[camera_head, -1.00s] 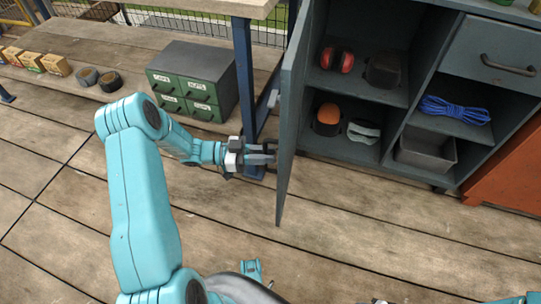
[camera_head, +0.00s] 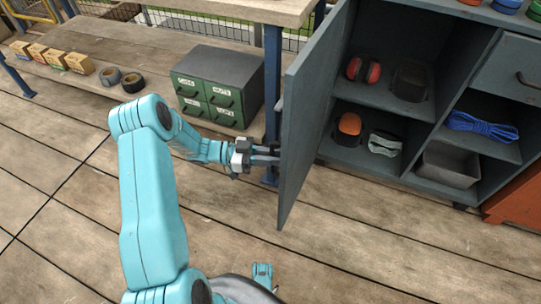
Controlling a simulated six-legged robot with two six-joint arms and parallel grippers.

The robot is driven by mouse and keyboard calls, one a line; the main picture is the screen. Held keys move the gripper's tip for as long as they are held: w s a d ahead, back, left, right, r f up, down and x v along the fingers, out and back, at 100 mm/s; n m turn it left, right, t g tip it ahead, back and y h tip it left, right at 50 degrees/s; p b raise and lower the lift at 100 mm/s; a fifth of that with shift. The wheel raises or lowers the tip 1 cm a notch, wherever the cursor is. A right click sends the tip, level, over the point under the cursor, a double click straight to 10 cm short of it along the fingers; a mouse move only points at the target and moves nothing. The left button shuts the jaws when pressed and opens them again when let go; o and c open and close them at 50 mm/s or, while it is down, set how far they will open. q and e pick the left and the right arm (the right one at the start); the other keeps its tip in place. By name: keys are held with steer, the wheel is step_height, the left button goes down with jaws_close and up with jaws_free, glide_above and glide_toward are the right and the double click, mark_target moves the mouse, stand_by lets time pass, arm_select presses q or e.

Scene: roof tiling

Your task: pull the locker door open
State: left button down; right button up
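The locker door (camera_head: 309,125) is a grey-blue panel standing wide open on the left side of the locker (camera_head: 420,188). My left gripper (camera_head: 268,155) is at the outer face of the door, on its left side, with its fingers reaching to the panel. The door hides the fingertips in part, and I cannot tell whether they close on anything. A piece of the door handle (camera_head: 279,104) shows above the gripper at the door's outer face. My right gripper is not in view.
A green drawer cabinet (camera_head: 217,86) stands on the bench's lower shelf behind my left arm. The plank floor in front is clear.

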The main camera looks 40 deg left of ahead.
arm_select(q)
steer(key=shift+w+r, duration=0.1)
steer(key=shift+w, duration=0.05)
steer(key=c, duration=1.2)
jaws_free()
steer(key=p+v, duration=0.2)
steer(key=v, duration=1.4)
steer(key=shift+a+p, duration=0.2)
steer(key=shift+p, duration=0.2)
steer(key=shift+a, duration=0.1)
